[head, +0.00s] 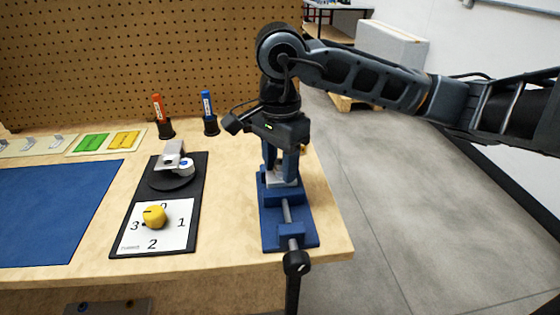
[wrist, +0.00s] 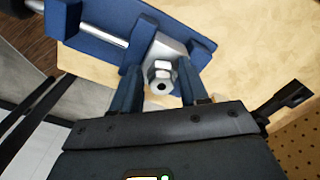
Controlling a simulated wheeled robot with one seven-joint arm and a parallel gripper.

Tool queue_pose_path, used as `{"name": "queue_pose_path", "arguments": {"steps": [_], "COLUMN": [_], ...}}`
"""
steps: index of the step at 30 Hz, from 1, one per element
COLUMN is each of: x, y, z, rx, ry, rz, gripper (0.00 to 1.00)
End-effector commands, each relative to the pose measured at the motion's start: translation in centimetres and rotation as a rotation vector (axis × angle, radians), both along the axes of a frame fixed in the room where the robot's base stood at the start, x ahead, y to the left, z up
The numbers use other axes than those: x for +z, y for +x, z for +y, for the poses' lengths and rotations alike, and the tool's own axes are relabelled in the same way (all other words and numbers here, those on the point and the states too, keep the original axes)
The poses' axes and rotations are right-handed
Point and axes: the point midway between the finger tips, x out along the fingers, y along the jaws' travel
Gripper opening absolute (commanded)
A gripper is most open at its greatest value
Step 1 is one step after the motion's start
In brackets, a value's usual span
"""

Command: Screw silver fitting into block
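The silver fitting (wrist: 160,75), a hex body with a dark hole in its near end, stands at the grey block (wrist: 170,49) in the wrist view. How deep it sits in the block cannot be told. The block, also in the head view (head: 284,182), is held in a blue vise (head: 273,232). My gripper (head: 280,160) points down over the vise. In the wrist view its two fingers (wrist: 160,88) are apart, one on each side of the fitting, with visible gaps.
The vise handle (head: 296,262) sticks out past the bench's front edge. Left of the vise are a black panel with a yellow knob (head: 154,217) and a grey-white device (head: 174,160). Orange (head: 158,108) and blue (head: 207,104) tools stand in black holders. A pegboard (head: 130,60) rises behind.

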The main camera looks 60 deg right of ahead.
Motion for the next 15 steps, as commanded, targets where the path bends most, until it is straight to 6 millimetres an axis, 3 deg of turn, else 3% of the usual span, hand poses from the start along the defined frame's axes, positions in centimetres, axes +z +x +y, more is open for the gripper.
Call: {"name": "queue_pose_path", "arguments": {"steps": [2,12,15], "x": [0.01,0.01,-0.04], "y": [0.00,-0.04,-0.05], "z": [0.00,0.01,0.01], "rx": [0.000,0.001,-0.008], "ry": [0.000,0.000,0.000], "rz": [0.000,0.001,0.002], "gripper": [0.36,0.03,0.02]}}
